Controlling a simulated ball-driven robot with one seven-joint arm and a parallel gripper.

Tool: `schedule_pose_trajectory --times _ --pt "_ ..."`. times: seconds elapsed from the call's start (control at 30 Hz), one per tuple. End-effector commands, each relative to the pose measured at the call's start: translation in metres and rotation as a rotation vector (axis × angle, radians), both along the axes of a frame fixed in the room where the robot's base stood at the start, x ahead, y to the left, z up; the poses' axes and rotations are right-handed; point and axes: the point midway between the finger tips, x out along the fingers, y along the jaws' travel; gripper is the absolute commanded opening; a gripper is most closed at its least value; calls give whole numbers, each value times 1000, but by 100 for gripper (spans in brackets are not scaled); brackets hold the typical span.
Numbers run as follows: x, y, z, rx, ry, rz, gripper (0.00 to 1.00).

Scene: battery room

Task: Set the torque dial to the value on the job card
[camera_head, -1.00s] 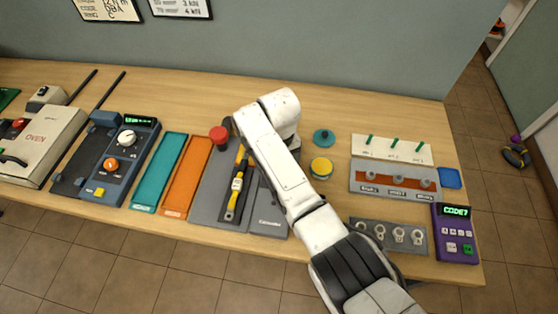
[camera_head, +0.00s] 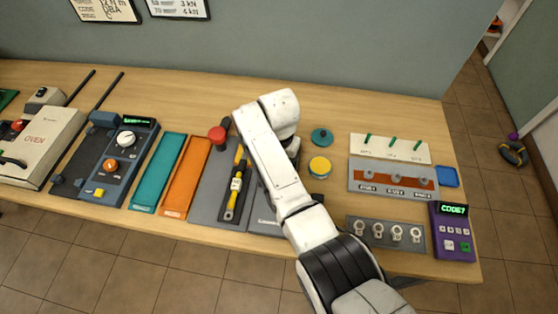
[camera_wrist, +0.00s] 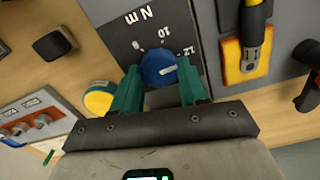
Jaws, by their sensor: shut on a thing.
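The torque dial (camera_wrist: 158,68) is a round blue knob with a white pointer line, in the wrist view. It sits on a dark scale plate (camera_wrist: 128,28) marked N m, with 8, 10 and 12 readable. The pointer lies toward the 12 side; its exact reading is unclear. My gripper (camera_wrist: 157,74) has green fingers on both sides of the dial and is shut on it. In the head view my arm hides the dial and gripper.
A yellow-handled tool (camera_head: 235,192) lies in the grey station, beside a red button (camera_head: 217,134). A yellow-topped round thing (camera_head: 320,167) stands right of my arm. A purple keypad (camera_head: 453,232) is at the right. Bare table lies behind.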

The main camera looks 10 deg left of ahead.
Motion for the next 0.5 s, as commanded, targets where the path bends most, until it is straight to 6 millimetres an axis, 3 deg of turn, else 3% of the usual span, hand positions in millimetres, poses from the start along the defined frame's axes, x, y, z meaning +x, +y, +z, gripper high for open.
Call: schedule_pose_trajectory --times 0.5 --pt "2 0 2 2 -5 -81 13"
